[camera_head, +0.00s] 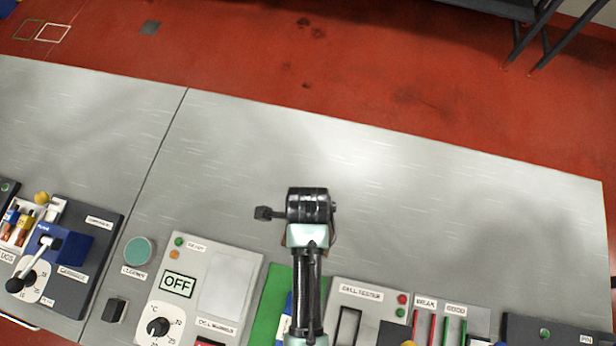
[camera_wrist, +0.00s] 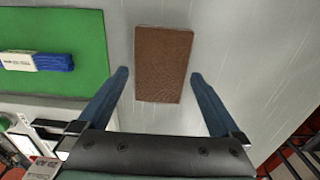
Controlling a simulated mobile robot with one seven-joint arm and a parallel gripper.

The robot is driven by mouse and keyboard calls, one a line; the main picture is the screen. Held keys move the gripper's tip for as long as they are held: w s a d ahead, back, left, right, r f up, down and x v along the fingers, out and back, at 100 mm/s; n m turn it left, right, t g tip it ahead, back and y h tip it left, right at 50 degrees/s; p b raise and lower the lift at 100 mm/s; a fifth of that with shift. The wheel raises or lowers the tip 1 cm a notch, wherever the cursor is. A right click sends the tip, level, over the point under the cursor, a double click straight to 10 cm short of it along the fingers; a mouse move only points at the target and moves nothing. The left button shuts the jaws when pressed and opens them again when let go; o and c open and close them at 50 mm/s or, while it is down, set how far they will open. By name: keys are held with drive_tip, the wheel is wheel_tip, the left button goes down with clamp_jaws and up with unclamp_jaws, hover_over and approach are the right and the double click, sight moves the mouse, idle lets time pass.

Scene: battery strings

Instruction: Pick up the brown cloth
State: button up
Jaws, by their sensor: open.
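The brown cloth (camera_wrist: 163,65) shows in the wrist view as a flat brown rectangle on the grey table top. My gripper (camera_wrist: 158,77) is open, with one finger to the left of the cloth and one to its right. The cloth lies between the fingers in the picture, with a gap on both sides. I cannot tell how high the fingers are above it. In the head view my arm (camera_head: 308,240) reaches over the table, and I cannot make out the cloth or the fingers there.
A green mat (camera_wrist: 85,85) with a blue bundle (camera_wrist: 55,62) in a white band lies left of the cloth. In the head view, an OFF panel (camera_head: 205,285), a cell tester (camera_head: 365,296) and a blue-switch unit (camera_head: 72,248) line the near edge. The table's far part (camera_head: 440,190) is clear.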

drive_tip(key=shift+f, duration=0.85)
drive_tip(key=shift+c, duration=0.2)
drive_tip(key=c, duration=1)
